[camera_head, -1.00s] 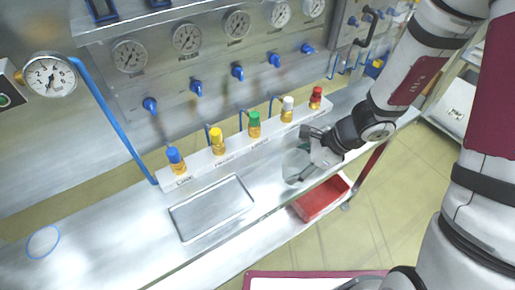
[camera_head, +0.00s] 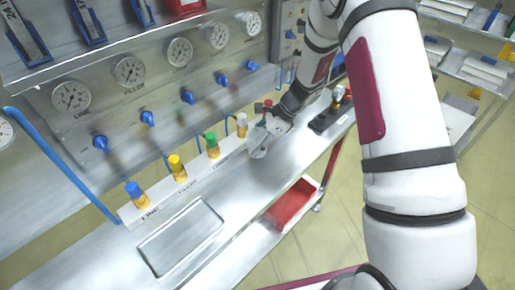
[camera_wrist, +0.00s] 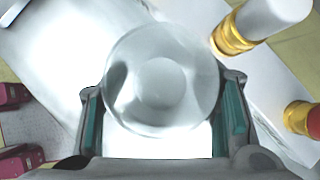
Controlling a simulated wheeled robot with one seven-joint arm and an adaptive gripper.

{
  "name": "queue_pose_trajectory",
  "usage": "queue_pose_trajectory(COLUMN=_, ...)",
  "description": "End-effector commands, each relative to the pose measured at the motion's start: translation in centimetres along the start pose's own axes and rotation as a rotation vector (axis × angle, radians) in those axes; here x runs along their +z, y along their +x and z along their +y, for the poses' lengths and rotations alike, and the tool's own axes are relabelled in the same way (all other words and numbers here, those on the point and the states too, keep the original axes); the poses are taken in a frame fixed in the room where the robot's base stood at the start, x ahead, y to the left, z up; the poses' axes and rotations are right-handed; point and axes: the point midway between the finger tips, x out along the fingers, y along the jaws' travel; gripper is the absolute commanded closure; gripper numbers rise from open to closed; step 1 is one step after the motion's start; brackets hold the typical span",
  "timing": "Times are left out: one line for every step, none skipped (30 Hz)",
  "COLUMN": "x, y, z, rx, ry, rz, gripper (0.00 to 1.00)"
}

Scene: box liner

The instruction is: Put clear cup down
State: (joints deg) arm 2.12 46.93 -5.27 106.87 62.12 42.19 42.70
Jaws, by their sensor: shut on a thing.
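The clear cup (camera_wrist: 160,45) is round and see-through, and I look into it from above in the wrist view. My gripper (camera_wrist: 163,115) has its two teal-padded fingers on either side of the cup and is shut on it. In the head view my gripper (camera_head: 270,130) is over the steel bench, close to the right end of the white valve strip, and the cup (camera_head: 259,149) shows faintly just below it. I cannot tell whether the cup's base touches the bench.
A white strip (camera_head: 150,205) carries blue, yellow, green and white-capped valves; a red one (camera_head: 267,104) is beside my gripper. A shallow steel tray (camera_head: 180,236) lies at front left. A black block with fittings (camera_head: 332,116) is to the right. A red bin (camera_head: 292,206) sits below.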

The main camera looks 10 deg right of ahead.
Motion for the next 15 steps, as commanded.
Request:
queue_pose_trajectory(x=-0.4, y=0.5, z=0.2, rx=0.003, ry=0.002, rz=0.0, gripper=0.58)
queue_pose_trajectory(x=-0.6, y=0.8, z=0.3, rx=0.004, ry=0.003, rz=0.001, gripper=0.58)
queue_pose_trajectory(x=-0.9, y=1.2, z=0.3, rx=0.003, ry=0.003, rz=0.001, gripper=0.58)
queue_pose_trajectory(x=-1.1, y=1.5, z=0.2, rx=0.002, ry=0.002, rz=0.001, gripper=0.58)
queue_pose_trajectory(x=-1.2, y=1.8, z=0.2, rx=0.002, ry=0.002, rz=0.001, gripper=0.58)
queue_pose_trajectory(x=-1.4, y=2.0, z=0.2, rx=0.001, ry=0.002, rz=0.001, gripper=0.58)
queue_pose_trajectory(x=-1.5, y=2.2, z=0.2, rx=0.001, ry=0.001, rz=0.001, gripper=0.58)
queue_pose_trajectory(x=-1.6, y=2.3, z=0.1, rx=0.001, ry=0.001, rz=0.001, gripper=0.58)
queue_pose_trajectory(x=-1.6, y=2.4, z=0.1, rx=0.001, ry=0.0, rz=0.001, gripper=0.58)
queue_pose_trajectory(x=-1.6, y=2.5, z=0.1, rx=0.0, ry=0.0, rz=0.001, gripper=0.58)
queue_pose_trajectory(x=-1.6, y=2.5, z=0.1, rx=0.0, ry=0.0, rz=0.001, gripper=0.58)
queue_pose_trajectory(x=-1.6, y=2.5, z=0.1, rx=0.0, ry=0.0, rz=0.0, gripper=0.58)
queue_pose_trajectory(x=-1.6, y=2.5, z=0.1, rx=0.0, ry=0.0, rz=0.0, gripper=0.58)
queue_pose_trajectory(x=-1.6, y=2.5, z=0.1, rx=0.0, ry=0.0, rz=0.0, gripper=0.58)
queue_pose_trajectory(x=-1.6, y=2.5, z=0.1, rx=0.0, ry=0.0, rz=0.0, gripper=0.58)
